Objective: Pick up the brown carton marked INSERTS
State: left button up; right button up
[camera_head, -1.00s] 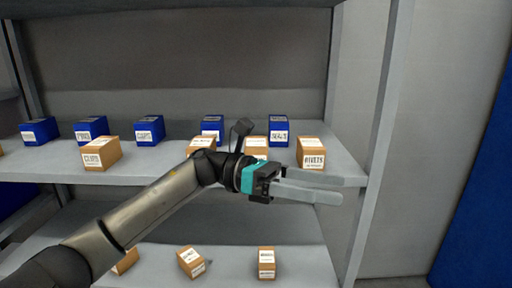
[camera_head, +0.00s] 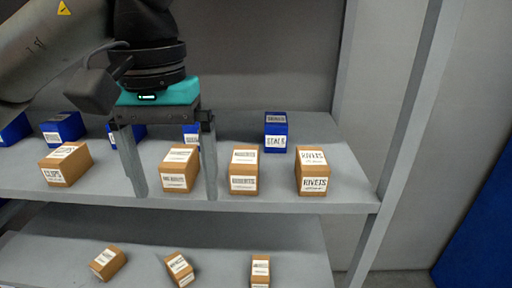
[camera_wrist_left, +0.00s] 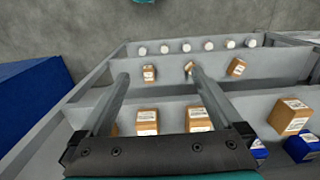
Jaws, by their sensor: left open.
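Brown cartons with white labels stand along the front of the upper shelf. One right of my left gripper (camera_head: 173,196) has a one-word label that may read INSERTS, but it is blurred; this carton (camera_head: 244,171) also shows in the left wrist view (camera_wrist_left: 147,122). My left gripper is open, pointing down, its fingers either side of another brown carton (camera_head: 179,168) in the head view, with a label I cannot read surely. That carton also shows in the left wrist view (camera_wrist_left: 198,119), partly behind a finger. I see nothing in the jaws. My right gripper is not in view.
A RIVETS carton (camera_head: 312,171) stands to the right and a CLIPS carton (camera_head: 65,164) to the left. Blue boxes (camera_head: 276,132) stand behind. Smaller cartons (camera_head: 179,268) lie on the lower shelf. A grey upright (camera_head: 408,110) bounds the rack on the right.

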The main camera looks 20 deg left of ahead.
aim_at(244, 165)
jog(key=i, duration=0.9)
